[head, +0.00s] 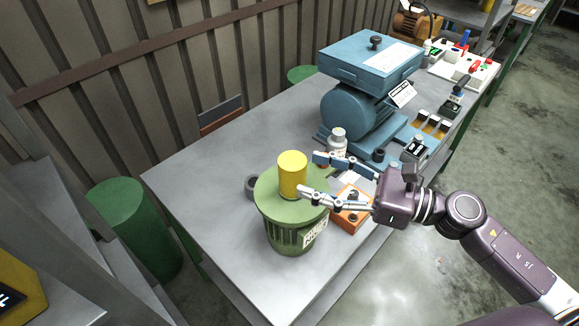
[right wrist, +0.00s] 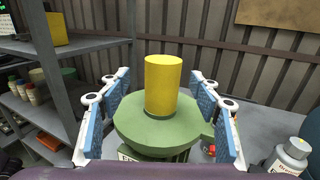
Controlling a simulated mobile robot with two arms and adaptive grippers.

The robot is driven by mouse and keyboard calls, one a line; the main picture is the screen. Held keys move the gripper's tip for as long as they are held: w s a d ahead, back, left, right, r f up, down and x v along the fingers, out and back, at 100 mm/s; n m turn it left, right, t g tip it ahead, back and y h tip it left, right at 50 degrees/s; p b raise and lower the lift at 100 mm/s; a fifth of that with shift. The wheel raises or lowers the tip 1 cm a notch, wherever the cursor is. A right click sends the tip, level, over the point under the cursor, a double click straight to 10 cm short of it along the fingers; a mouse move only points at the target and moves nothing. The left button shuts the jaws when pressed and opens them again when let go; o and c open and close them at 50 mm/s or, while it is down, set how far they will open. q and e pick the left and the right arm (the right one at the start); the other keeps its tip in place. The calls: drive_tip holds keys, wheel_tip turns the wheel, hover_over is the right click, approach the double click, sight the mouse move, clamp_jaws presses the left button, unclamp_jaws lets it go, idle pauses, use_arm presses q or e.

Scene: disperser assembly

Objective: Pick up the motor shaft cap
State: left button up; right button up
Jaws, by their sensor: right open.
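The yellow cylindrical motor shaft cap (head: 292,174) stands upright on top of the green motor (head: 290,214) near the front of the table. My right gripper (head: 310,172) is open, with its fingers pointing left toward the cap. In the right wrist view the cap (right wrist: 163,86) stands centred between the two blue-padded fingers (right wrist: 163,118), farther out than the fingertips or about level with them; I cannot tell exactly. There is a clear gap on both sides, and neither finger touches it. My left gripper is not in view.
Behind stands a large blue machine (head: 352,103) on the grey table (head: 205,165). A white bottle (head: 338,141) is close behind my right gripper, and an orange box (head: 349,214) lies below it. A dark ring (head: 251,187) lies left of the motor. The table's left part is clear.

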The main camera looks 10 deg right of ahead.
sight(305, 171)
drive_tip(key=shift+w+a+r+p, duration=0.2)
drive_tip(key=shift+w+a+p, duration=0.25)
drive_tip(key=shift+p, duration=0.1)
drive_tip(key=p+x, duration=0.2)
drive_tip(key=x, duration=0.1)
drive_tip(key=shift+w+a+f, duration=0.1)
drive_tip(key=shift+w+a, duration=0.05)
drive_tip(key=shift+w, duration=0.05)
drive_tip(key=shift+w+a+f, duration=0.2)
drive_tip(key=shift+w+a, duration=0.05)
drive_tip(key=shift+a, duration=0.1)
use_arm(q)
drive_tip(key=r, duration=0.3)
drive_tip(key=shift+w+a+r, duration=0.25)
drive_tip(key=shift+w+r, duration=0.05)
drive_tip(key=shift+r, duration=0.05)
use_arm(e)
drive_tip(key=c, duration=1.2)
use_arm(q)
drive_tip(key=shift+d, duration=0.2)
use_arm(e)
drive_tip(key=shift+c, duration=0.3)
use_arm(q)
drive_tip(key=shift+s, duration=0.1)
